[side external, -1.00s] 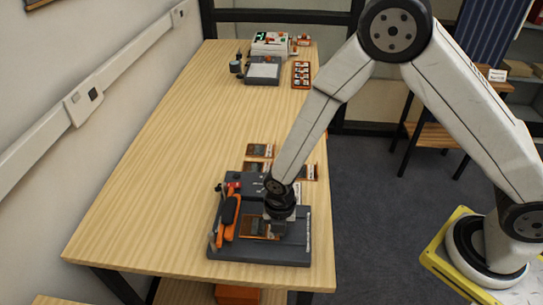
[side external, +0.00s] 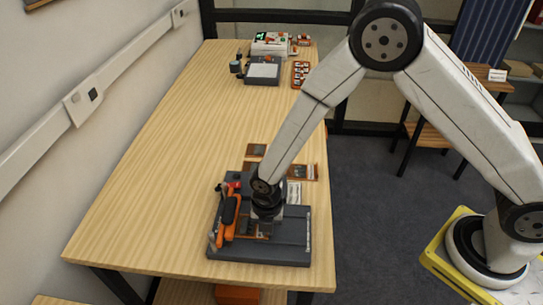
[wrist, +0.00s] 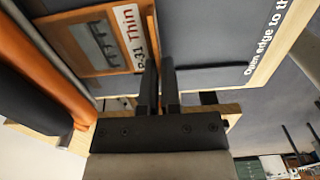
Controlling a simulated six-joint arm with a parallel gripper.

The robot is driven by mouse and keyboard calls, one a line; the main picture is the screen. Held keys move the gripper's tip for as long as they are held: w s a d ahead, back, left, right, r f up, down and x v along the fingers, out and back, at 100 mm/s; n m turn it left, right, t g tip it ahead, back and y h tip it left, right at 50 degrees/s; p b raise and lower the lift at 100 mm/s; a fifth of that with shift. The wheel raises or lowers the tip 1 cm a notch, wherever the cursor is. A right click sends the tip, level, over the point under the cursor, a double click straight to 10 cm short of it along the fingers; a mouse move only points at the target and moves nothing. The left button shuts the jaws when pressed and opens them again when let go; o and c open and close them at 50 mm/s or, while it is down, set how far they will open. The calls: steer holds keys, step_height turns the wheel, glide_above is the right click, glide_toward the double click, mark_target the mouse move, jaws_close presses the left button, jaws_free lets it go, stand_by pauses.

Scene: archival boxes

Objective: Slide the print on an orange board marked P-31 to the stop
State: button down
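The print on an orange board marked P-31 Thin (wrist: 95,45) lies flat on a dark grey base (wrist: 215,40) in the wrist view. In the side external view the board (side external: 247,230) is partly hidden behind my gripper (side external: 265,217), towards the left part of the base (side external: 285,247). In the wrist view my gripper's two dark fingers (wrist: 160,80) are close together, at the board's right edge by its white label. A stop cannot be clearly made out.
A tool with orange handles and a black grip (side external: 229,215) lies along the base's left side, near my gripper. More orange boards (side external: 305,171) lie behind the base. Grey equipment (side external: 262,70) stands at the table's far end. The middle of the table (side external: 190,135) is clear.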

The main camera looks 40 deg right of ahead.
steer(key=shift+w+a, duration=0.3)
stand_by(0.6)
steer(key=c, duration=0.7)
jaws_free()
steer(key=shift+c, duration=0.2)
steer(key=shift+s, duration=0.1)
steer(key=shift+d+r, duration=0.1)
steer(key=shift+r, duration=3.4)
